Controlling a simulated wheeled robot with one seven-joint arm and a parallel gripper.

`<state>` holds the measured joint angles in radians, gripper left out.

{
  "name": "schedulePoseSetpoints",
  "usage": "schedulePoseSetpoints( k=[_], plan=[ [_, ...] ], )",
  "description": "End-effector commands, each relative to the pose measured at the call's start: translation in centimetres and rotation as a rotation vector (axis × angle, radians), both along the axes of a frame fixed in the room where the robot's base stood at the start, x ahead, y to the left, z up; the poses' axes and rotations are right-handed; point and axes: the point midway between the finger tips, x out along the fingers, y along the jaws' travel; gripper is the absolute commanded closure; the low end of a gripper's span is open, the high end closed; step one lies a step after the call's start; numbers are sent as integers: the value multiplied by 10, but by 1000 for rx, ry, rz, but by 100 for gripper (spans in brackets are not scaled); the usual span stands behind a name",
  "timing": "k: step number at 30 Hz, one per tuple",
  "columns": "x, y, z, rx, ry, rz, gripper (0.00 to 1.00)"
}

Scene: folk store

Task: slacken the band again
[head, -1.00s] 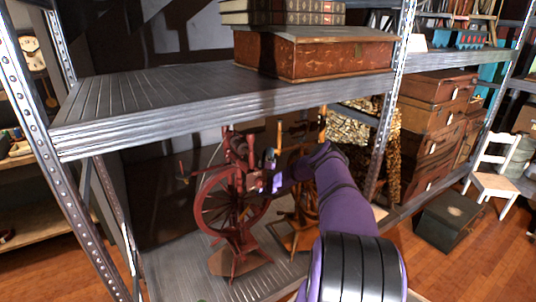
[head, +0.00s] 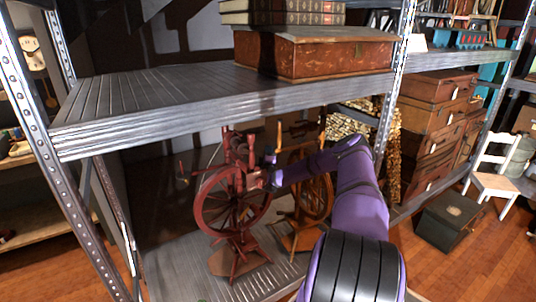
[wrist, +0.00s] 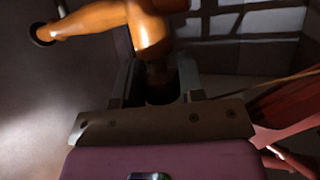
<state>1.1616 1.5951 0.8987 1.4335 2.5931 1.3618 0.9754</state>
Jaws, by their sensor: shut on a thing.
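A dark red spinning wheel (head: 233,203) stands upright on the lower shelf in the head view. My gripper (head: 266,169) is at its upper right side, beside the rim and below the upper fittings. In the wrist view my gripper (wrist: 160,82) is shut on the dark lower end of a turned, orange-brown wooden knob (wrist: 150,32), with a finger on each side. A red wooden part (wrist: 288,105) lies to the right, with a thin pale line above it that may be the band. The band's tightness cannot be made out.
A lighter brown spinning wheel (head: 318,190) stands close on the right, partly behind my arm. The upper shelf (head: 150,100) runs above, bearing a brown box (head: 310,58). A metal post (head: 388,110) stands to the right. The shelf floor at front left is clear.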

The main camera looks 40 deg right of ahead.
Motion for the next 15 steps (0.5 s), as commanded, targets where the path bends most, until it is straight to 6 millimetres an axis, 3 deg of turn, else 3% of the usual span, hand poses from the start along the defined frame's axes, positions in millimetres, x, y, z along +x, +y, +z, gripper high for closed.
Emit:
schedulePoseSetpoints(
  k=[15],
  plan=[
    [0,0,0,100,295,-1,87]
  ],
)
